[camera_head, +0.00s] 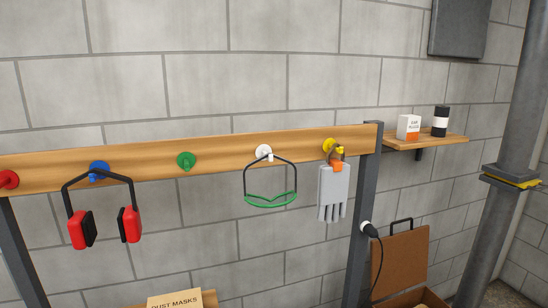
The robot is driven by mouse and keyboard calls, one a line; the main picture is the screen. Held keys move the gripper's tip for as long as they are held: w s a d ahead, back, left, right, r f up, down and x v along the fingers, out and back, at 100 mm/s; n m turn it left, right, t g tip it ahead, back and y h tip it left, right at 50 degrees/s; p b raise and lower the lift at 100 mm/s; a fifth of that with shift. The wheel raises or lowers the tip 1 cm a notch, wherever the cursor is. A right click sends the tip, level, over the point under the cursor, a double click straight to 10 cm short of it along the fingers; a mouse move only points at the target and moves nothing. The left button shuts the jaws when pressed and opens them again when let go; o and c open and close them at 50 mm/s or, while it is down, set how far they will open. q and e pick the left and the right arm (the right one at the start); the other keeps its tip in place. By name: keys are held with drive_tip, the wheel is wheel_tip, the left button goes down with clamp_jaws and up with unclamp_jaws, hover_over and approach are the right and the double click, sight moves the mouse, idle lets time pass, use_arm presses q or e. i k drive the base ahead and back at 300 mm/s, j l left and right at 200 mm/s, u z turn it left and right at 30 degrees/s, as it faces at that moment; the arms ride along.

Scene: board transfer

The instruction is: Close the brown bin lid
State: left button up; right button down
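The brown bin (419,297) stands at the lower right, to the right of the dark rack post, and only its upper part is in view. Its brown lid (402,262) stands raised at the back of the bin, with a black handle (402,221) on its top edge. The lid is open and the bin's opening shows below it. The bin's lower part is cut off by the bottom edge. Neither of my grippers shows in the head view.
A wooden peg rail (220,161) holds red earmuffs (130,224), green-rimmed glasses (270,200) and grey gloves (332,190). A black plug and cable (370,230) hang beside the bin. A dust masks box (175,300) sits below. A grey column (497,220) stands right.

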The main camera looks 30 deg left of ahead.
sight(404, 266)
drive_tip(key=i+l+u, duration=0.1)
drive_tip(key=i+l, duration=0.25)
drive_tip(key=i+l+u, duration=0.1)
drive_tip(key=i+l, duration=0.2)
drive_tip(key=l, duration=0.2)
